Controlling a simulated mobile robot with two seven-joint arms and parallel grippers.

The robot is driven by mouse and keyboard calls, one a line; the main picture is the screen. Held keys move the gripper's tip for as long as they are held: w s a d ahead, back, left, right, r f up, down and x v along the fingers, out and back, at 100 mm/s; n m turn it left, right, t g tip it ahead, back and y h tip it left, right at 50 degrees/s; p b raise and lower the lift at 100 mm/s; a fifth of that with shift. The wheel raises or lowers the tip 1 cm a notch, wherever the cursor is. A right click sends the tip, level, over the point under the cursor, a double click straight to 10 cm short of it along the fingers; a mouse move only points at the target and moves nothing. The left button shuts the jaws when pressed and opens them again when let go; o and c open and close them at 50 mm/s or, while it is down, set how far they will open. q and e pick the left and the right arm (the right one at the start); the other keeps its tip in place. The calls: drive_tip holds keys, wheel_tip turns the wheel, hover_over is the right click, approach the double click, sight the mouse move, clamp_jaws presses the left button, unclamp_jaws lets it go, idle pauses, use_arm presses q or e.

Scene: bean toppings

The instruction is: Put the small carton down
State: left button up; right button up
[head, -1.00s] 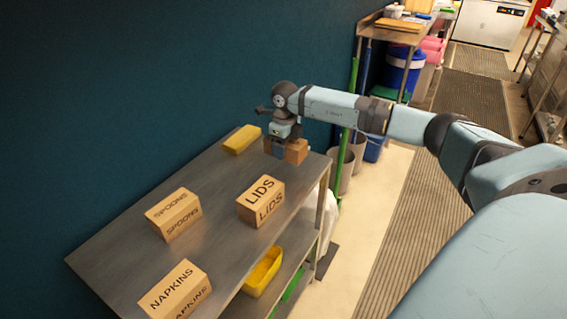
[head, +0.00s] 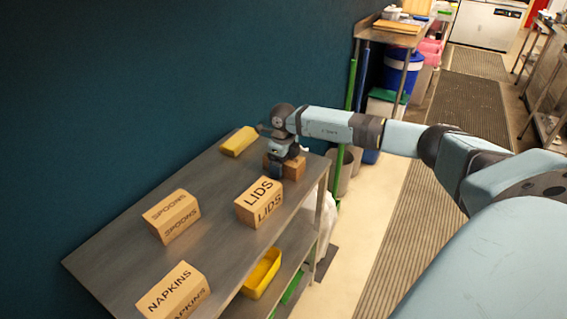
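The small brown carton (head: 294,168) is at the far right end of the metal table (head: 215,215), at or very near its top; I cannot tell whether it touches. My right gripper (head: 276,169) points down at the carton and looks shut on it, with carton showing on both sides. The dark gripper hides the middle of the carton, and the fingertips are hard to make out. My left gripper is not in view.
The LIDS box (head: 259,202), SPOONS box (head: 172,216) and NAPKINS box (head: 174,293) stand nearer on the table. A yellow block (head: 239,141) lies by the wall, left of the carton. A yellow bin (head: 262,273) sits on the lower shelf.

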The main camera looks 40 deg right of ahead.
drive_tip(key=shift+r, duration=0.2)
wheel_tip(320, 180, up, 12)
drive_tip(key=shift+p, duration=0.4)
idle(0.6)
